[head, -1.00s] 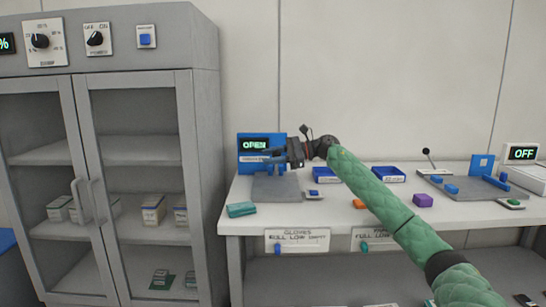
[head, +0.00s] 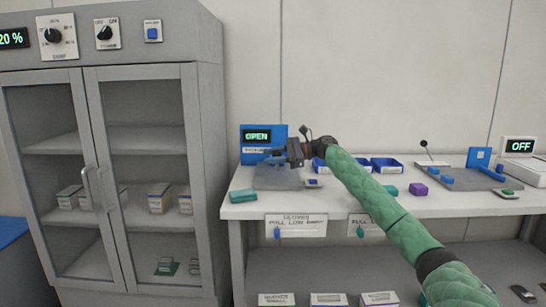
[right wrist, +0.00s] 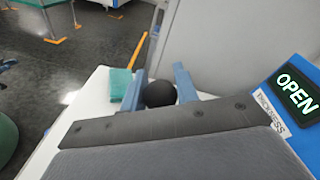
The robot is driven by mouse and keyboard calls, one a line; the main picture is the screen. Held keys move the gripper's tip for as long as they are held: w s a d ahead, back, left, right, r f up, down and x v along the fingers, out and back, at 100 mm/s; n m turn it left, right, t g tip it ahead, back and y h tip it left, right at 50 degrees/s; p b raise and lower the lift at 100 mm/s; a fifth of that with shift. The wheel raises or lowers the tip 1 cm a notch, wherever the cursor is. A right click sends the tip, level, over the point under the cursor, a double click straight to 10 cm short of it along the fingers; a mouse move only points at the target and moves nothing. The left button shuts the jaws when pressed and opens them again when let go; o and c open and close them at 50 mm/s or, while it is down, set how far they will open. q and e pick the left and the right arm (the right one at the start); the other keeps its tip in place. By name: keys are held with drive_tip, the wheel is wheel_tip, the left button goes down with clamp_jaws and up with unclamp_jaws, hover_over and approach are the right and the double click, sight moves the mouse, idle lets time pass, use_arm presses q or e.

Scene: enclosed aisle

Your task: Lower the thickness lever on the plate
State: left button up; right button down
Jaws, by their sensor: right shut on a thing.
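A blue display unit (head: 278,132) reading OPEN stands at the back left of the bench, with a grey plate (head: 283,180) in front of it. My right gripper (head: 272,157) is over the plate, close in front of the display. In the right wrist view its two blue fingers are shut around the lever's round black knob (right wrist: 160,94). The lever's stem is hidden. My left gripper is out of view.
A teal box (head: 243,196) lies left of the plate. Another grey plate with a black-knobbed lever (head: 424,145) and an OFF display (head: 519,146) stands further right. A glass-door cabinet (head: 135,170) is at left.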

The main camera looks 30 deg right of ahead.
idle(0.3)
drive_tip(key=c, duration=1.1)
unclamp_jaws()
drive_tip(key=shift+o, duration=0.2)
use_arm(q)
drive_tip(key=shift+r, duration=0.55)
use_arm(e)
drive_tip(key=f+v, duration=0.1)
drive_tip(key=v, duration=0.6)
drive_tip(key=shift+s+d+r, duration=0.15)
drive_tip(key=shift+d+r, duration=0.15)
drive_tip(key=shift+r, duration=0.2)
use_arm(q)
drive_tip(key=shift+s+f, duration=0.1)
